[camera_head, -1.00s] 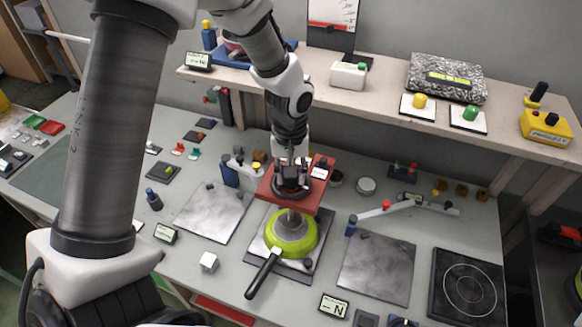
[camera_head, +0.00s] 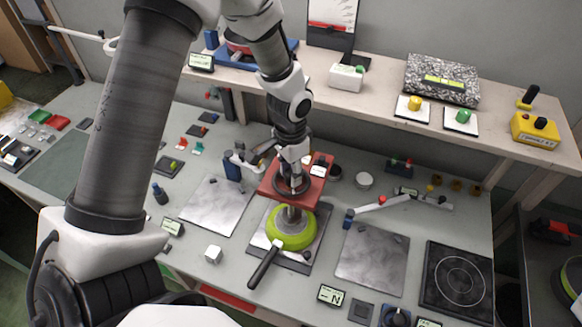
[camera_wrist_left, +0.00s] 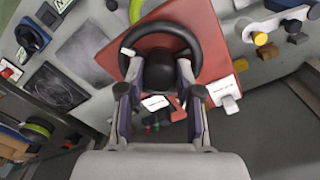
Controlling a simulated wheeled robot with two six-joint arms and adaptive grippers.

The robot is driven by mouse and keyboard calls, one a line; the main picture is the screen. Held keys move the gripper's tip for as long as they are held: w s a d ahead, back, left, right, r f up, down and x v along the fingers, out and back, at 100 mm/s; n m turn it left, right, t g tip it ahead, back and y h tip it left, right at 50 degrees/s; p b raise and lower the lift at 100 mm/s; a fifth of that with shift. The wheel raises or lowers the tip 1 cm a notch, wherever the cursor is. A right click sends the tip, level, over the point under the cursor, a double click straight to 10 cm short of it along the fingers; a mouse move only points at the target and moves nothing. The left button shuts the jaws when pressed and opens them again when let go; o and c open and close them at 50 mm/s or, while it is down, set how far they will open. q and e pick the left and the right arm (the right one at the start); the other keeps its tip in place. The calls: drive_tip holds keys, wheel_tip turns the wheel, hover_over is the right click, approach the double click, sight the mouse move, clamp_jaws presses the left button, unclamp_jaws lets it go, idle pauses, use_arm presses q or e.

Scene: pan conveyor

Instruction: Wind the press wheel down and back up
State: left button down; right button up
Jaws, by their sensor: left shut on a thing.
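The press stands mid-bench, with a red top plate (camera_head: 313,196) and a black press wheel (camera_head: 277,190) lying flat on it. Below the plate, a grey ram points down over a lime-green pan (camera_head: 291,240) with a black handle (camera_head: 263,267). My left gripper (camera_head: 291,178) is over the wheel, pointing down. In the left wrist view, the two fingers of my left gripper (camera_wrist_left: 160,85) are shut on the black hub of the wheel (camera_wrist_left: 160,28), inside its rim. A light mark shows on the rim. Whether the ram touches the pan is unclear. My right gripper is out of view.
Steel plates (camera_head: 217,205) and (camera_head: 372,260) lie on either side of the press. A hob (camera_head: 457,277) is at the right. A shelf (camera_head: 400,115) runs behind the press.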

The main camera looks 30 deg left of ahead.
sight(290, 172)
use_arm(q)
drive_tip(key=m, duration=0.5)
drive_tip(key=shift+f, duration=0.1)
drive_tip(key=shift+m, duration=0.3)
drive_tip(key=c, duration=0.8)
unclamp_jaws()
drive_tip(key=shift+o, duration=0.2)
wheel_tip(290, 172, up, 12)
drive_tip(key=shift+w+a, duration=0.1)
